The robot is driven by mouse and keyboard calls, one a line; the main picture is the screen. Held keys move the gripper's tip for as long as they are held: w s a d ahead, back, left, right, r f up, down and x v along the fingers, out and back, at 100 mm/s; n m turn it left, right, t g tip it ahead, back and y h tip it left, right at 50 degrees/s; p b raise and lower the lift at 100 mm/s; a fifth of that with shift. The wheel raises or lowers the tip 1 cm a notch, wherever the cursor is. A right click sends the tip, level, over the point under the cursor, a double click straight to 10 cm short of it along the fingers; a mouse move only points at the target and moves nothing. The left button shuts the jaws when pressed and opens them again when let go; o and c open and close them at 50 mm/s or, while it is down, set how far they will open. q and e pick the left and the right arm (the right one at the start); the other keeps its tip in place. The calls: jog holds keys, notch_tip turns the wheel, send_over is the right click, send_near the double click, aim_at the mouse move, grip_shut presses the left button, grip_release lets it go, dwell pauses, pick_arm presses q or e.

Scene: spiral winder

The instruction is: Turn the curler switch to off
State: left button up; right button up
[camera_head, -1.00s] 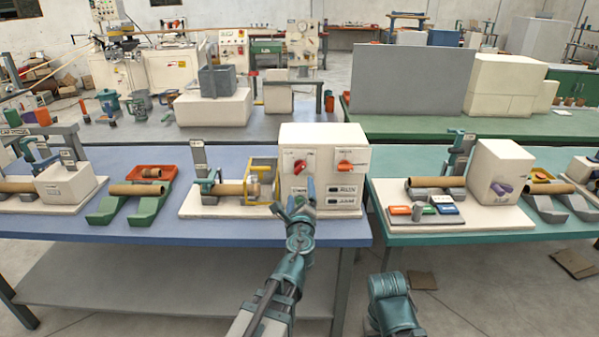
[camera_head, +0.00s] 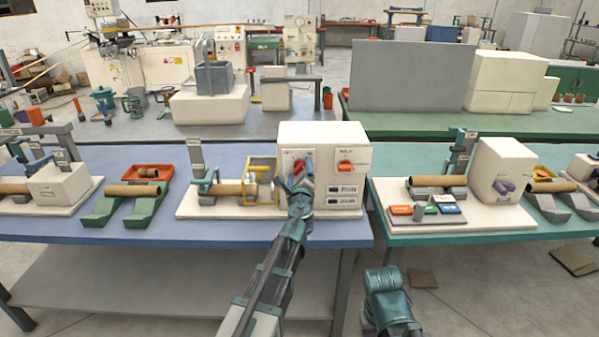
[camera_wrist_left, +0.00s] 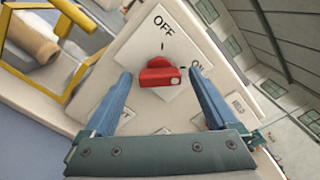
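The curler switch is a red knob (camera_wrist_left: 160,73) on a pale square plate (camera_wrist_left: 130,50) lettered OFF and ON, on the front of the cream control box (camera_head: 323,140). In the wrist view its pale-dotted end lies to the right, on the ON side, away from OFF. In the head view the knob (camera_head: 299,167) is partly covered by my left gripper (camera_head: 303,174). My left gripper (camera_wrist_left: 160,82) is open, with one blue finger on each side of the knob and visible gaps between. Whether the fingertips reach the knob's depth cannot be told.
An orange-red switch (camera_head: 345,166) is right of the curler switch on the same box, above two dark displays (camera_head: 341,190). A yellow frame (camera_head: 260,180) and cardboard tube (camera_head: 226,188) stand left of the box. Another table (camera_head: 480,228) with similar equipment is at right.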

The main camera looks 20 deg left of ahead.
pick_arm(q)
jog(key=c, duration=1.3)
jog(key=shift+n, duration=0.3)
jog(key=n, duration=0.3)
jog(key=shift+n, duration=0.3)
jog(key=n, duration=0.3)
jog(key=shift+n, duration=0.4)
jog(key=n, duration=0.4)
jog(key=shift+s+n, duration=0.1)
jog(key=shift+n, duration=2)
jog(key=o, duration=1.4)
